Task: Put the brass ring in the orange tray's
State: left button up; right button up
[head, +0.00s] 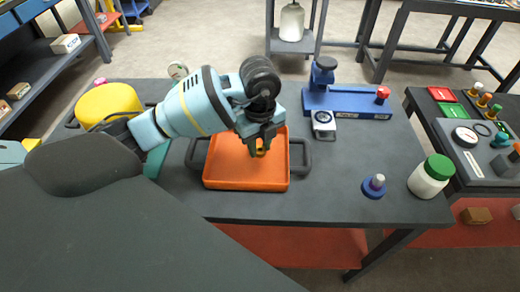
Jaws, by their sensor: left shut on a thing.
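The orange tray (245,179) sits on the dark table, with a dark handle on each side. My left gripper (259,150) is over the tray, towards its right half. It is shut on the brass ring (261,153), a small yellowish piece that shows just below the fingers. I cannot tell whether the ring touches the tray floor. The back left part of the tray is hidden by my left arm. My right gripper is not in view.
A blue fixture (345,101) with a red knob and a gauge (323,124) stand behind right. A green-lidded jar (430,176) and a blue round part (374,187) are at the right. A yellow drum (107,102) stands left.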

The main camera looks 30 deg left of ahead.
aim_at(260, 146)
pick_arm(q)
jog(key=shift+w+a, duration=0.3)
jog(key=shift+w, duration=0.2)
jog(key=shift+f, duration=1.8)
jog(key=shift+f, duration=0.2)
jog(key=o, duration=1)
